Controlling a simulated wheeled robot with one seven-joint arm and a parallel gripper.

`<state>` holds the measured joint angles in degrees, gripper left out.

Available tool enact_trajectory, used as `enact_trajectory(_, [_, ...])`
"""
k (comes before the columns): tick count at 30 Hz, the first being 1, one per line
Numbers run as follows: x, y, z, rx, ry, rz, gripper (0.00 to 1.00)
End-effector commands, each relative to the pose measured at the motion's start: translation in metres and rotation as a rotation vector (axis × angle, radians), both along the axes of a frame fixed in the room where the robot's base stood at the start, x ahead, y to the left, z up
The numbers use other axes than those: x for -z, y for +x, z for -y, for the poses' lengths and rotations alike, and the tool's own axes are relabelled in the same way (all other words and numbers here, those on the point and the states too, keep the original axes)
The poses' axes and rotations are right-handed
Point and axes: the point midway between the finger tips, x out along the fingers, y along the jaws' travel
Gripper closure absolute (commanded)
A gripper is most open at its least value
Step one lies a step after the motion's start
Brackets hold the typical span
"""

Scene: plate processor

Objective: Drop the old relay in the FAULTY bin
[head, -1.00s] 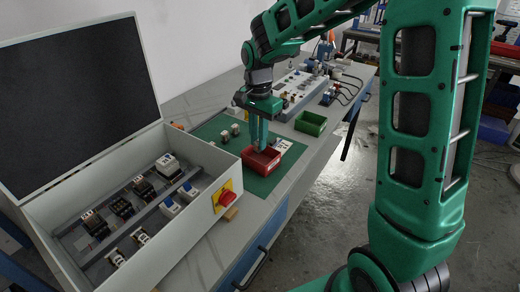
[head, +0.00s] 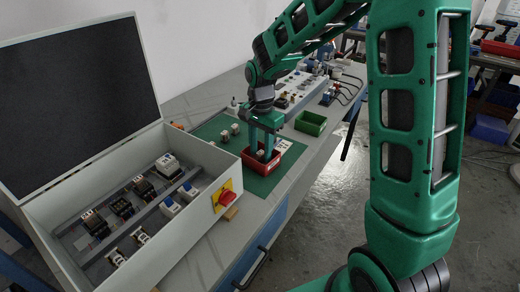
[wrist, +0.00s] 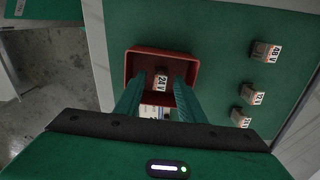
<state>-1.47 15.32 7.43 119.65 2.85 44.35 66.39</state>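The old relay, a small block labelled 24 V (wrist: 161,82), is in the red bin (wrist: 150,52) in the wrist view. The red bin also shows on the green mat in the head view (head: 270,169). My gripper (head: 263,147) is above the red bin and points down into it. In the wrist view my gripper's fingers (wrist: 160,78) are apart, one on each side of the relay, with gaps between. The relay appears to lie on the bin floor, free of the fingers. Any writing on the bin is not readable.
Several relays stand on the mat, labelled 48 V (wrist: 266,51), 12 V (wrist: 253,97) and 24 V (wrist: 240,118). A green bin (head: 311,123) is behind the red one. The open cabinet (head: 165,260) with a red switch (head: 227,198) stands at left. A white card (head: 284,145) lies beside the red bin.

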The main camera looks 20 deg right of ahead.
Motion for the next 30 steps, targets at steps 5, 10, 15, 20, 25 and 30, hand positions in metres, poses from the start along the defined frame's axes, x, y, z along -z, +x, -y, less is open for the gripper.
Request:
enact_trajectory(5, [0.000, 0.000, 0.000, 0.000, 0.000, 0.000, 0.65])
enact_trajectory(10, [-0.005, 0.001, 0.000, 0.000, 0.000, 0.002, 0.65])
enact_trajectory(15, [-0.028, 0.001, 0.000, 0.001, 0.000, 0.004, 0.65])
enact_trajectory(20, [-0.061, 0.001, 0.000, 0.001, 0.001, 0.005, 0.65])
enact_trajectory(25, [-0.093, 0.001, 0.001, 0.001, 0.001, 0.003, 0.65])
enact_trajectory(30, [-0.114, 0.001, 0.001, 0.001, 0.000, 0.002, 0.65])
